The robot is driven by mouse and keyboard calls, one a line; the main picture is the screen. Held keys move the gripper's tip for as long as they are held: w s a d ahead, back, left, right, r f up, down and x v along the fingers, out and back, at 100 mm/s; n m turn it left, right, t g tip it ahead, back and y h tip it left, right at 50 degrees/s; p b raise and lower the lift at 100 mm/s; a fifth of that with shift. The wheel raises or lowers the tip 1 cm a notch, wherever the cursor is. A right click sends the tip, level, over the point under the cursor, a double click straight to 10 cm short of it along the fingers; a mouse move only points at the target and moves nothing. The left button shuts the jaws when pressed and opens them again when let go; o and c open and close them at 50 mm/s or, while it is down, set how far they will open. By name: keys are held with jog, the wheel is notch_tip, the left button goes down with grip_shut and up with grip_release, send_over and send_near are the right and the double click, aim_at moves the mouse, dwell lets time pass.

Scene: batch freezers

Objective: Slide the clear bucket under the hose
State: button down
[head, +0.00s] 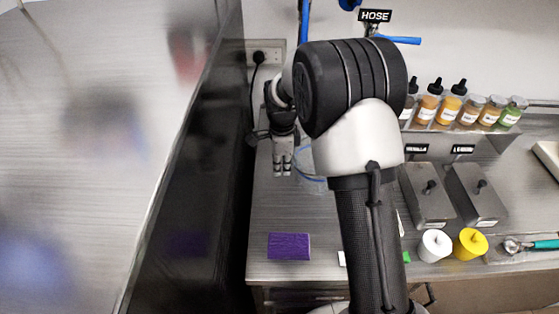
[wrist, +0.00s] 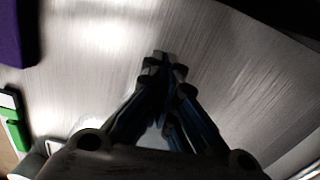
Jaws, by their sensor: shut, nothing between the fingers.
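The clear bucket (head: 310,182) stands on the steel counter in the head view, mostly hidden behind my arm. Only its left side and a bluish rim line show. My gripper (head: 282,171) is just left of the bucket, fingers pointing down, shut and empty. I cannot tell whether it touches the bucket. In the wrist view the closed fingertips (wrist: 166,62) are over bare metal. The blue hose (head: 304,22) hangs down the back wall, its lower end hidden behind my arm. The HOSE sign (head: 375,16) is above a blue tap handle (head: 400,40).
A purple sponge (head: 289,246) lies near the counter's front edge. A dark freezer side (head: 205,160) borders the counter's left. To the right are lidded steel bins (head: 428,195), a white tub (head: 434,245), a yellow tub (head: 470,244) and several bottles (head: 450,107) on a shelf.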

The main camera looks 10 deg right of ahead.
jog(key=shift+d+r, duration=0.2)
jog(key=shift+d, duration=0.5)
jog(key=shift+s+d, duration=0.1)
jog(key=shift+d, duration=0.25)
jog(key=d, duration=0.3)
jog(key=d+p, duration=0.1)
jog(key=d, duration=0.3)
jog(key=s+d+p, duration=0.1)
jog(key=d, duration=0.2)
jog(key=shift+d, duration=0.4)
